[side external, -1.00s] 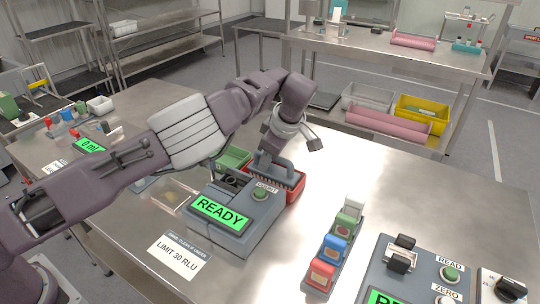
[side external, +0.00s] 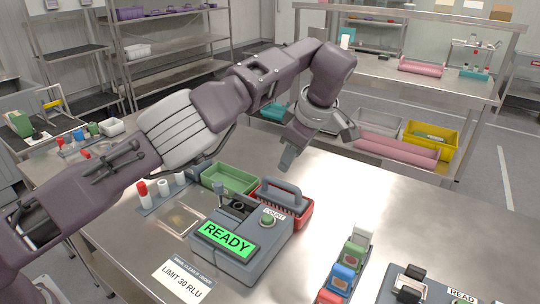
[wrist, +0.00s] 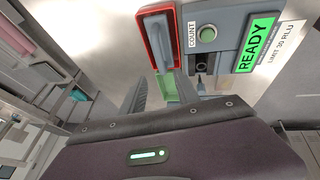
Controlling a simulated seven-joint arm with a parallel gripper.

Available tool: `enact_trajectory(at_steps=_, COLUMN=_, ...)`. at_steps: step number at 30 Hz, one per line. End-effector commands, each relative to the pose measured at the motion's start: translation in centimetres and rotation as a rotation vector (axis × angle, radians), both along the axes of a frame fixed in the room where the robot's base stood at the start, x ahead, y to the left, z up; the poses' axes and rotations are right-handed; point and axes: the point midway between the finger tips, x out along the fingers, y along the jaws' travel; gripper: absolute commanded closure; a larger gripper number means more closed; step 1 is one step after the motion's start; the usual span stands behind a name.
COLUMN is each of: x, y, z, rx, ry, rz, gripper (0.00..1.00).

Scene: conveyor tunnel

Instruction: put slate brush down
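The slate brush (side external: 279,196) has a dark grey handle and bristles. It sits in the red tray (side external: 303,218), handle up, behind the grey READY device. In the wrist view the brush (wrist: 157,38) also lies within the red tray (wrist: 171,16). My gripper (side external: 318,150) is above and behind the tray, clear of the brush. Its fingers are apart with nothing between them, and the gap also shows in the wrist view (wrist: 161,88).
The READY device (side external: 240,240) with its green button stands directly in front of the red tray. A green tray (side external: 229,178) is beside it on the left. Coloured blocks (side external: 345,270) stand in a row to the right. The bench behind and right of the tray is clear.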

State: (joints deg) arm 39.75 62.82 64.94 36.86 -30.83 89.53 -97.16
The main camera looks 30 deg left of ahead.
Motion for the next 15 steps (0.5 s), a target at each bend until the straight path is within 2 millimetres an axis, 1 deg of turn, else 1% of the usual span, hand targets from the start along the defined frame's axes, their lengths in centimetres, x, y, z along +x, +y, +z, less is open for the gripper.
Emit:
enact_trajectory(at_steps=6, x=0.0, y=0.0, z=0.1, rx=0.0, ry=0.0, rz=0.001, gripper=0.62)
enact_trajectory(at_steps=8, x=0.0, y=0.3, z=0.4, rx=-0.008, ry=0.001, rz=0.002, gripper=0.62)
enact_trajectory(at_steps=10, x=0.0, y=2.0, z=2.0, rx=-0.048, ry=0.007, rz=0.005, gripper=0.62)
enact_trajectory(at_steps=11, x=-0.2, y=3.2, z=3.2, rx=-0.079, ry=0.011, rz=0.001, gripper=0.62)
enact_trajectory(at_steps=12, x=-0.6, y=5.2, z=5.0, rx=-0.13, ry=0.021, rz=-0.011, gripper=0.62)
enact_trajectory(at_steps=14, x=-2.2, y=8.6, z=7.7, rx=-0.219, ry=0.036, rz=-0.057, gripper=0.62)
enact_trajectory(at_steps=15, x=-3.8, y=10.5, z=9.3, rx=-0.277, ry=0.042, rz=-0.111, gripper=0.62)
